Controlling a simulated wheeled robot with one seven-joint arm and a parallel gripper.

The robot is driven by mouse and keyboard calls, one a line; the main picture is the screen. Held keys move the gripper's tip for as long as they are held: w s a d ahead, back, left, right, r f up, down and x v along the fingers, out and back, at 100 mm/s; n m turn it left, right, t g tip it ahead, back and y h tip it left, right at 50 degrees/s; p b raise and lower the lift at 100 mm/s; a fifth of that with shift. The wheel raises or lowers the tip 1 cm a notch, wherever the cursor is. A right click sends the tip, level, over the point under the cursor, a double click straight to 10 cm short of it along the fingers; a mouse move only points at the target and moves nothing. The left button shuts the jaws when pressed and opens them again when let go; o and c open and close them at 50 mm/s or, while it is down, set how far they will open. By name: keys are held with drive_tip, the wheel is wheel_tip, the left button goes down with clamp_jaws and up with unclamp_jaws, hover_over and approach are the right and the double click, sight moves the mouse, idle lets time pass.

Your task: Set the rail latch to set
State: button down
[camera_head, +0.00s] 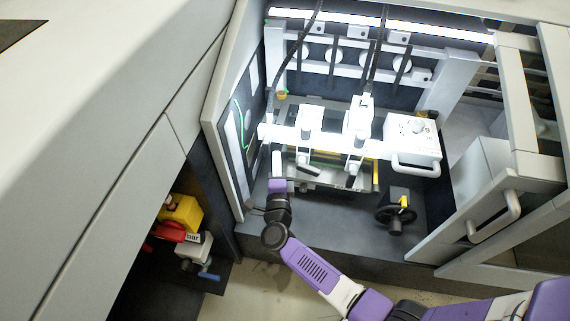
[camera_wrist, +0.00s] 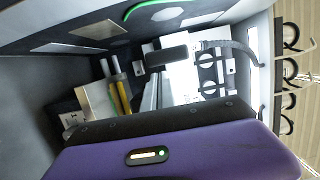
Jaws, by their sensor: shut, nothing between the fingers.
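My gripper (camera_head: 277,172) is at the left front of the lit machine bay, beside the left end of the white rail assembly (camera_head: 325,143). It is shut and I see nothing held in it. Its fingertips are hard to make out against the white parts. Small dark levers (camera_head: 308,166) hang under the front of the rail, to the right of my gripper. I cannot tell which part is the rail latch or how it is set. In the wrist view a dark rounded bar (camera_wrist: 168,55) stands in front of white machine parts, above my purple hand housing.
A white box with a dial and handle (camera_head: 412,140) is at the right, above a black handwheel (camera_head: 396,214). The bay's left wall (camera_head: 236,135) is close to my gripper. The dark floor (camera_head: 330,215) in front of the rail is mostly clear.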

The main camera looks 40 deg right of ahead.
drive_tip(key=shift+w+a, duration=0.15)
drive_tip(key=shift+w, duration=0.05)
drive_tip(key=shift+w+a+f+m+b, duration=0.25)
drive_tip(key=shift+m+b, duration=0.55)
drive_tip(key=shift+b, duration=0.6)
drive_tip(key=w+m+h+b, duration=0.1)
drive_tip(key=m+b, duration=0.3)
drive_tip(key=b, duration=0.2)
drive_tip(key=w+a+m+h+b, duration=0.1)
drive_tip(key=m+b, duration=0.4)
drive_tip(key=b, duration=0.2)
drive_tip(key=w+a+m+h+b, duration=0.1)
drive_tip(key=w+m+h+b, duration=0.1)
drive_tip(key=m+b, duration=0.3)
drive_tip(key=shift+a+b, duration=0.25)
drive_tip(key=shift+b, duration=0.55)
drive_tip(key=shift+f, duration=0.1)
drive_tip(key=s+a+f+b, duration=0.2)
drive_tip(key=s+a+f, duration=0.4)
drive_tip(key=s, duration=0.1)
drive_tip(key=shift+s+a, duration=0.3)
drive_tip(key=shift+a, duration=0.05)
